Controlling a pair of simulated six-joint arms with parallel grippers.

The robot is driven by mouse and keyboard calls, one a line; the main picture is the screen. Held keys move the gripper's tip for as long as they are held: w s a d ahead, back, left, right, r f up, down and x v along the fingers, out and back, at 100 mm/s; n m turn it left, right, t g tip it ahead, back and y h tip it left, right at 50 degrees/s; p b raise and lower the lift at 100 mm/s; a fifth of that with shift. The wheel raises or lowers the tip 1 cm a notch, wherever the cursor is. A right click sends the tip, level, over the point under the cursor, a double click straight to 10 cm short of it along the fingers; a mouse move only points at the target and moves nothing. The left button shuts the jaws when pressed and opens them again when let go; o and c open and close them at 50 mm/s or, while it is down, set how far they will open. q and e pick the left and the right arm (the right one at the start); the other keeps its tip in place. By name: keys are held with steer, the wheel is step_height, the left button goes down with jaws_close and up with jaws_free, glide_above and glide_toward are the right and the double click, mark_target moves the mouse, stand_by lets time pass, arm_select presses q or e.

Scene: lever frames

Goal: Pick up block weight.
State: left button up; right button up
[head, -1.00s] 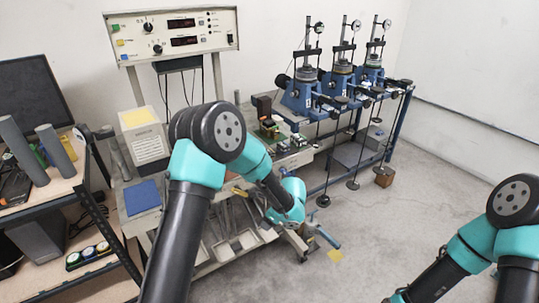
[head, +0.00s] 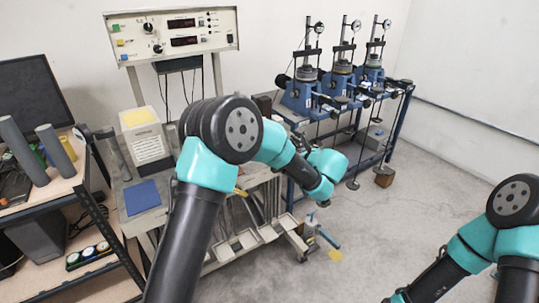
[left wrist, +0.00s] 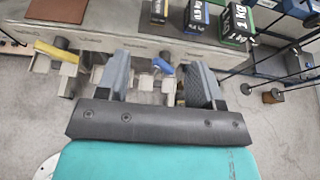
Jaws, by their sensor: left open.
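Several dark block weights stand on the bench edge at the top of the left wrist view. One with a green band is marked 1 KG (left wrist: 236,24), a blue-edged one (left wrist: 197,18) stands left of it, and a yellow-edged one (left wrist: 159,11) is cut off by the top edge. In the head view my left arm hides most of that spot. My left gripper (left wrist: 158,82) is open and empty, with its fingers apart, short of the bench edge and below the weights in the picture. My right gripper is out of view; only its arm shows at lower right.
A blue frame (head: 372,130) with weighted rods stands right of the bench. A brown block (head: 384,176) is near its foot. A control panel (head: 172,34) stands behind the bench, and a blue pad (head: 142,196) lies left. The floor at right is open.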

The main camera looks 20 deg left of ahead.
arm_select(q)
steer(key=x, duration=1.1)
steer(key=shift+x, duration=2.55)
steer(key=shift+c, duration=0.2)
jaws_close()
steer(key=shift+r, duration=0.1)
